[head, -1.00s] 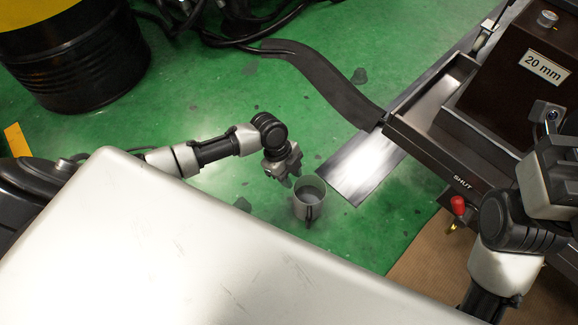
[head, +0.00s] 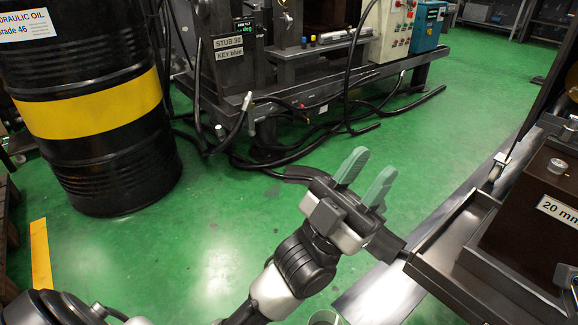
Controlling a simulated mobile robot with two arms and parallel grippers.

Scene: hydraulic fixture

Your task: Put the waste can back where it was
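The waste can (head: 323,318) shows only as a pale rim at the bottom edge of the head view; the rest of it is cut off. My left gripper (head: 366,180) is raised above the floor, farther up the picture than the can. Its two green fingers point up and away, spread apart with nothing between them. My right gripper's fingers are out of the picture; a small dark part at the right edge may belong to my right arm.
A black oil drum with a yellow band (head: 95,105) stands at left. A hydraulic fixture (head: 290,70) with trailing hoses is at the back. A dark tray (head: 450,265) with a block labelled "20 mm" (head: 545,215) is at right. Green floor (head: 440,135) is clear at centre right.

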